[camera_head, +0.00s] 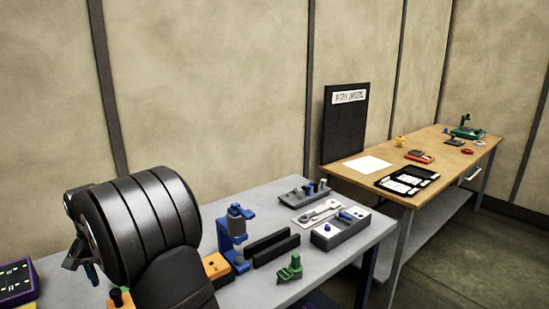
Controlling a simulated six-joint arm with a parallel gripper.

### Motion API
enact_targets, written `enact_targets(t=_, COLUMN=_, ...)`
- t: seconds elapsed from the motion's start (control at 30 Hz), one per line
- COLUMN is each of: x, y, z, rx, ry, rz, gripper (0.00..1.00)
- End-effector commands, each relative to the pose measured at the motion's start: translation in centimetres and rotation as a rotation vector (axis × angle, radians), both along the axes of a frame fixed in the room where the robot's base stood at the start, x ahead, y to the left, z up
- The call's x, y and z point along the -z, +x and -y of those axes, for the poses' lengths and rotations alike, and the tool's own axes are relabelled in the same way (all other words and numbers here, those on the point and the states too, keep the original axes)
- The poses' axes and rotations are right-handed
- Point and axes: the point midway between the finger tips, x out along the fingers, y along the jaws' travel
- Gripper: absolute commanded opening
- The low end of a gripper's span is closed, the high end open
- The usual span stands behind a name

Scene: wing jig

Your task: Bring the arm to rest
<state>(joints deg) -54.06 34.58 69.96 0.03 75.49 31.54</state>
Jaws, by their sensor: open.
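My arm fills the lower left of the head view as large black rounded links. My gripper (82,266) shows only in part at the left edge of these links, with its dark fingers pointing down. It is open, and I see nothing held between the fingers. The black links hide the rest of it. It appears above the left part of the grey table (345,250); its exact height cannot be told.
On the grey table stand a blue clamp fixture (233,232), black rails (272,248), a green bracket (290,268), a grey block fixture (338,236) and a tool rack (303,192). A purple-edged panel (15,283) is at far left. A wooden bench (450,160) stands beyond.

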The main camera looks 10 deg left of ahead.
Motion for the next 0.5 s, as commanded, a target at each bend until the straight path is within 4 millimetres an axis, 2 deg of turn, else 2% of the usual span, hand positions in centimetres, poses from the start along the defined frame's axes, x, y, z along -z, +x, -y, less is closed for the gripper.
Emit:
enact_targets(t=0.1, x=2.1, y=0.0, z=0.1, rx=0.000, ry=-0.001, rz=-0.001, gripper=0.49)
enact_targets(t=0.2, x=3.3, y=0.0, z=0.0, rx=0.000, ry=-0.001, rz=-0.001, gripper=0.49)
enact_targets(t=0.5, x=4.6, y=0.0, z=0.0, rx=0.000, ry=0.000, rz=0.001, gripper=0.49)
